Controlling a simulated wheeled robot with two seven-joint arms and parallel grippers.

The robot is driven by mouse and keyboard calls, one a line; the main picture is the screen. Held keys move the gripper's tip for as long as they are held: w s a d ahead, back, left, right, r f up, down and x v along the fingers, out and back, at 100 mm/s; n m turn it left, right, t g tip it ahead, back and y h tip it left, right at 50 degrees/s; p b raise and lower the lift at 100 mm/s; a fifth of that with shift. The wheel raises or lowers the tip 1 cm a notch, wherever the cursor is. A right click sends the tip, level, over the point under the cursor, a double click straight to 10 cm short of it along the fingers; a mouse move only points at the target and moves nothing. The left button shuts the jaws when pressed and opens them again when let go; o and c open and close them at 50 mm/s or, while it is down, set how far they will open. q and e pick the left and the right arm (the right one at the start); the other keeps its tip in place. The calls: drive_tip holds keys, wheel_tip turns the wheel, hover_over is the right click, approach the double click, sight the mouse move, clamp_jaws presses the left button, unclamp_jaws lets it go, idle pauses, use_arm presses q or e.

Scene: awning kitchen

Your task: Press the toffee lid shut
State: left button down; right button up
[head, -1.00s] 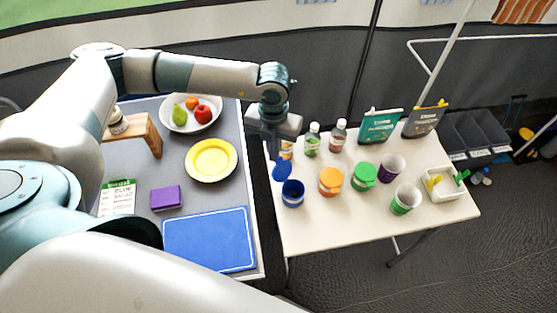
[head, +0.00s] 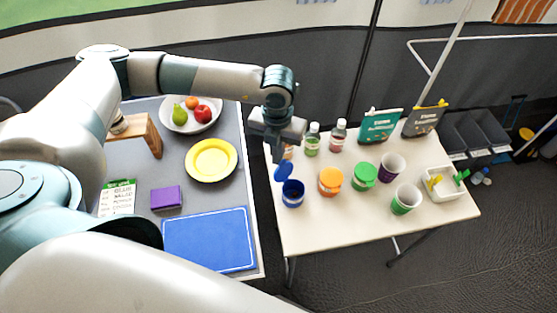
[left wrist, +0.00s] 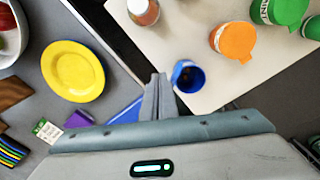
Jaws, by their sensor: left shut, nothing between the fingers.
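A blue tub (head: 292,196) stands near the left edge of the white table, its blue lid (head: 284,172) raised at the back left and its mouth uncovered. I cannot read its label, so I cannot tell whether it is the toffee. My left gripper (head: 278,158) is shut and empty, pointing down just behind and above the blue lid. In the left wrist view the shut fingers (left wrist: 158,82) are close beside the blue tub (left wrist: 188,78); I cannot tell whether they touch the lid. My right gripper is not in view.
An orange-lidded tub (head: 331,181) and a green-lidded tub (head: 364,176) stand right of the blue one, lids down. Two bottles (head: 338,135) stand behind. Cups (head: 406,199) and a white bin (head: 450,186) are farther right. The white table's front strip is clear.

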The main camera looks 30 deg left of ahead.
sight(286, 164)
use_arm(q)
drive_tip(key=shift+s+d, duration=0.35)
drive_tip(key=shift+d, duration=0.5)
drive_tip(key=shift+s+d, duration=0.35)
drive_tip(key=shift+d, duration=0.45)
drive_tip(key=shift+r+p, duration=1.1)
drive_tip(key=shift+r, duration=1.9)
drive_tip(key=shift+s+f, duration=0.1)
